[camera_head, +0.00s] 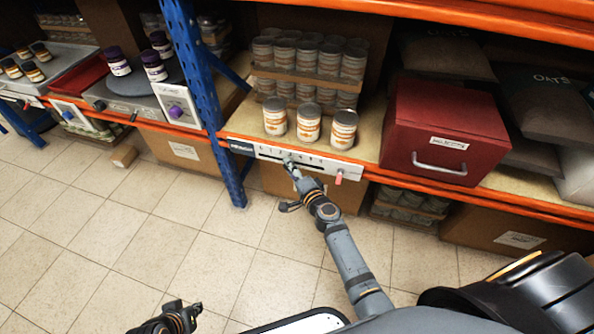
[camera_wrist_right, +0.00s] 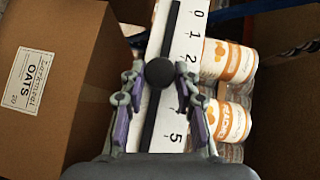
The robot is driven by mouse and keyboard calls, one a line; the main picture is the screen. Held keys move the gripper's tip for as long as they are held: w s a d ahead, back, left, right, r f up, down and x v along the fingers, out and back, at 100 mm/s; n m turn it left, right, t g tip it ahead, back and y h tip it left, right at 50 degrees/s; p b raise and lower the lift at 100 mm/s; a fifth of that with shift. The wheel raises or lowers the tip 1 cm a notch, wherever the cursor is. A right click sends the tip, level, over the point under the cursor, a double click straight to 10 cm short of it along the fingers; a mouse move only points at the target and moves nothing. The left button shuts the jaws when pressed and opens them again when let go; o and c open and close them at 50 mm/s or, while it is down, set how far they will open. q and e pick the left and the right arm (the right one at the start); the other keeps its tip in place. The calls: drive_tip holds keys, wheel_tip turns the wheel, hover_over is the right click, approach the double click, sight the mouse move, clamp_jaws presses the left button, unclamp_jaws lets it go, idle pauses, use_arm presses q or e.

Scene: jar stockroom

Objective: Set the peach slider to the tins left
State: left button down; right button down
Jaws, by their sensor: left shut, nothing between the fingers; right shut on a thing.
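The peach slider is a white panel (camera_head: 305,160) with a dark slot and numbers on the shelf's front edge; its numbered strip (camera_wrist_right: 187,40) fills the middle of the right wrist view. Its round black knob (camera_wrist_right: 159,73) sits in the slot around the 2 to 3 marks; the exact mark is unclear, as a finger hides some numbers. My right gripper (camera_head: 290,166) is at the panel, shut with its fingers on either side of the knob. Three peach tins (camera_head: 308,123) stand in a row above the panel. My left gripper (camera_head: 190,312) is shut and empty, low over the floor.
A pink-red knob (camera_head: 338,177) sits at the panel's right end. A red box (camera_head: 446,130) stands to the right, stacked tins (camera_head: 310,60) behind. A blue post (camera_head: 205,90) rises on the left. Cardboard boxes (camera_head: 300,187) are below.

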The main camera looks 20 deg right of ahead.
drive_tip(key=c, duration=1)
unclamp_jaws()
drive_tip(key=shift+s, duration=0.1)
drive_tip(key=v, duration=1.2)
drive_tip(key=shift+d, duration=0.1)
